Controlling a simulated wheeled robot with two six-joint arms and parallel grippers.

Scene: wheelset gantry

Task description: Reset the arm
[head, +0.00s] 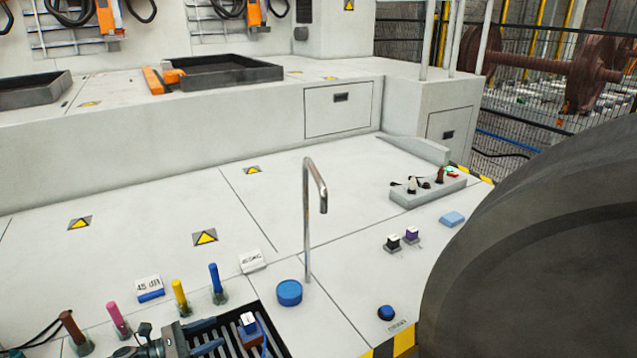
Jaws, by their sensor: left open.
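My left gripper (207,336) is at the bottom edge, left of the middle, with its jaws open. It is beside a dark slotted tray (274,338). A small block with a white top and blue body (249,325) is at the tray, just right of the fingers. I cannot tell whether the fingers touch it. Most of my left arm is out of the picture, and my right gripper does not show.
Colored markers (216,284) stand upright behind my gripper. A bent metal pipe (307,220) rises beside a blue round cap (289,292). A control box (428,189) is farther right. A large dark rounded form (545,250) blocks the right side. The middle-left worktop is clear.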

